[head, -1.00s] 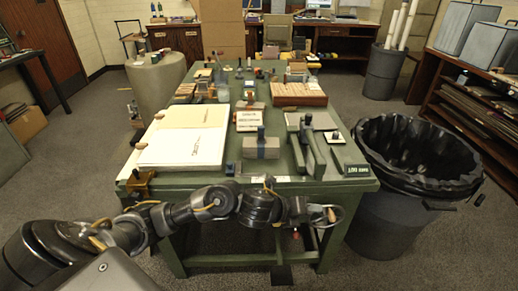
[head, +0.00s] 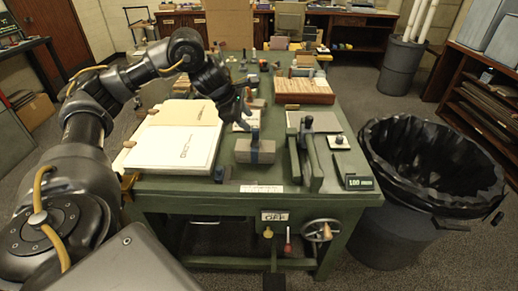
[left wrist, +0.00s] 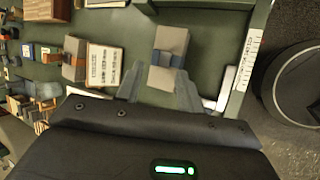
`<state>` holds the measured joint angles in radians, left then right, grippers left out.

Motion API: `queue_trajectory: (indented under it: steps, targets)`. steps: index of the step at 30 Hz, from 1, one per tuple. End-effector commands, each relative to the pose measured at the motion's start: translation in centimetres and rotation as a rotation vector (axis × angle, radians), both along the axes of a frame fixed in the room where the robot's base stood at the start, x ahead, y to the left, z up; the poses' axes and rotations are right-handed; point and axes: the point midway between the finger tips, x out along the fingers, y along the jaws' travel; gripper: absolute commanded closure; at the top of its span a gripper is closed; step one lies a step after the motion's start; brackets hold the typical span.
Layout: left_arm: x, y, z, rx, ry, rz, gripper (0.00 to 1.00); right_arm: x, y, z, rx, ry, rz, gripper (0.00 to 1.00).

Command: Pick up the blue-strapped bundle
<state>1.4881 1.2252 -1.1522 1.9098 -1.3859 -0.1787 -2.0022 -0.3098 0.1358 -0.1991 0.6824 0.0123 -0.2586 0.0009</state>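The blue-strapped bundle is a grey block (head: 241,151) with a blue band round its middle, lying near the front edge of the green table (head: 200,187). It also shows in the left wrist view (left wrist: 172,40), at and beyond the fingertips. My left gripper (head: 247,108) is above the table, just behind and above the bundle in the head view. In the left wrist view its two fingers (left wrist: 160,72) are apart, with part of the bundle showing between them. I cannot tell how high they are above it. My right gripper is not in view.
A white paper stack (head: 165,148) lies left of the bundle. A green metal fixture (head: 315,165) stands close on its right. An orange-strapped bundle (left wrist: 76,48) and a lettered card block (left wrist: 103,66) lie nearby. A black-lined bin (head: 425,215) stands right of the table.

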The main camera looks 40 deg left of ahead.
Motion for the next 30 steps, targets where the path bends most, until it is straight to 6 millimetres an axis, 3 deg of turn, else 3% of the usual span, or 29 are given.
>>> queue_trajectory:
  steps: [5,12,23,30]
  targets:
    - [-0.3,0.8,-0.5,0.003,0.004,0.01,0.62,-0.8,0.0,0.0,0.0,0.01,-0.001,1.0]
    - [1.6,0.6,-3.5,0.002,0.003,0.014,0.62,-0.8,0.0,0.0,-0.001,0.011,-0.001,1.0]
    - [2.8,0.2,-5.0,0.002,0.001,0.012,0.62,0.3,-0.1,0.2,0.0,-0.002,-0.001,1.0]
    - [5.0,0.1,-7.8,0.0,0.002,0.011,0.62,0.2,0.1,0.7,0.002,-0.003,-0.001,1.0]
